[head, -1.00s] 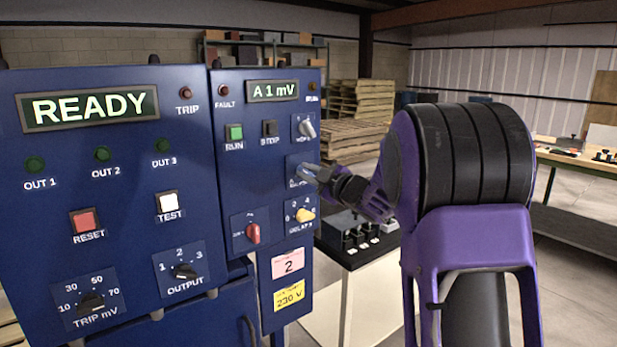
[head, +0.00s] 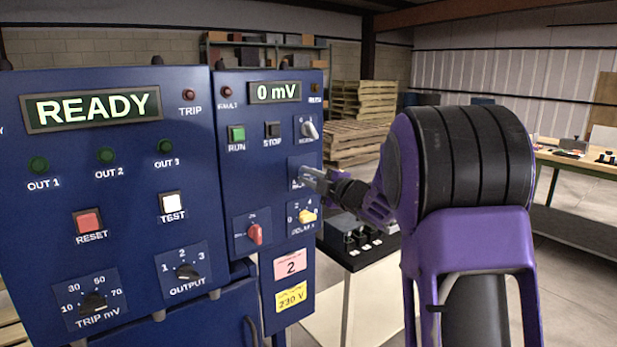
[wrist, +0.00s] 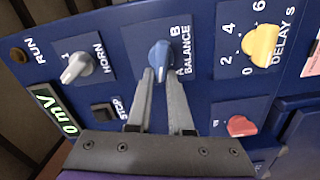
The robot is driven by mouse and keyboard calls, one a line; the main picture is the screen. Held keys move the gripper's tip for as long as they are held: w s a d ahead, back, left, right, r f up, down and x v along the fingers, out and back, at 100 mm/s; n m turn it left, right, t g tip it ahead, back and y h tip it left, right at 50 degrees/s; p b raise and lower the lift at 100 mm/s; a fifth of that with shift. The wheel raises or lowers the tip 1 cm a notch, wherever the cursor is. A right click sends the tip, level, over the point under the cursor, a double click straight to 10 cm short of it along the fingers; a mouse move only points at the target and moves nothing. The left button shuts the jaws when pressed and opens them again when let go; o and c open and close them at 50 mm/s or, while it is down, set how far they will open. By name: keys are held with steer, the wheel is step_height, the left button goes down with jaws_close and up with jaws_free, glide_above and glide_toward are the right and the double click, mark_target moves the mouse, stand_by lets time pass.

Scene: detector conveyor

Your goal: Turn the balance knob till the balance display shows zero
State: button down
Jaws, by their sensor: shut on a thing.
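The balance knob (wrist: 160,54) is blue and sits on a plate marked A, B and BALANCE in the wrist view. My gripper (wrist: 161,75) is shut on this knob, one finger on each side of it. In the head view my gripper (head: 308,176) reaches the panel from the right and hides the knob. The balance display (head: 274,92) reads "0 mV" in the head view. The same display (wrist: 55,118) also shows "0 mV" at the left of the wrist view.
A yellow delay knob (wrist: 261,45) and a red knob (wrist: 242,126) lie close to my gripper. A grey horn knob (wrist: 77,67) and the black stop button (wrist: 103,111) are on its other side. A large display (head: 92,107) reads READY.

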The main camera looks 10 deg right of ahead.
steer(key=c, duration=0.8)
jaws_free()
steer(key=v, duration=1.7)
steer(key=shift+s+d, duration=0.15)
steer(key=shift+s, duration=0.05)
